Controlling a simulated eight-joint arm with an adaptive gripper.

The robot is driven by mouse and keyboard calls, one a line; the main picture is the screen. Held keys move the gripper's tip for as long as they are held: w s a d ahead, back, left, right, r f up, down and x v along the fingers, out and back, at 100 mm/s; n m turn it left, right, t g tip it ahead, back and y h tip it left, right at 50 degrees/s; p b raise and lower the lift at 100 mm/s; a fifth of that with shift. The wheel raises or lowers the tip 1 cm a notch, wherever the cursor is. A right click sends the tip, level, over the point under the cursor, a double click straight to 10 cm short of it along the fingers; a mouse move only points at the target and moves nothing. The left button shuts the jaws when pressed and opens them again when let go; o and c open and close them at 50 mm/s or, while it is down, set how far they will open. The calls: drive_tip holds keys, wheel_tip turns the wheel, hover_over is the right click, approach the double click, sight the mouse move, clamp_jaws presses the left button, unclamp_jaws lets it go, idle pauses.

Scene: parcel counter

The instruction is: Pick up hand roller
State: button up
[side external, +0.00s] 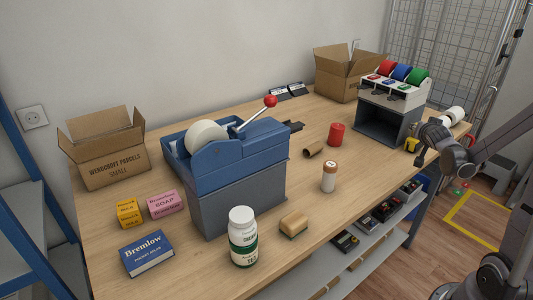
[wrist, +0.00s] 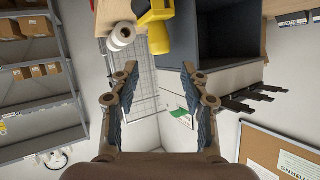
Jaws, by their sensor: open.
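No hand roller is plain to me in the side external view. Near my gripper, a small yellow object (side external: 411,144) stands at the counter's right end, partly hidden by my arm. In the wrist view the yellow object (wrist: 154,26) is at the top, cut by the frame, beside a white roll (wrist: 122,36). I cannot tell whether either is the roller. My gripper (wrist: 156,86) is open, its two fingers apart with nothing between them. In the side external view my gripper (side external: 420,157) is at the counter's right edge, by the rack.
The grey rack (side external: 386,124) with red, blue and green tape reels stands left of my gripper. A red cylinder (side external: 336,134), a cardboard tube (side external: 314,149) and an orange-capped bottle (side external: 329,177) stand or lie mid-counter. The blue dispenser (side external: 240,155) is farther left.

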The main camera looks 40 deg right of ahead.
drive_tip(key=shift+x, duration=4.55)
drive_tip(key=shift+f, duration=0.1)
clamp_jaws()
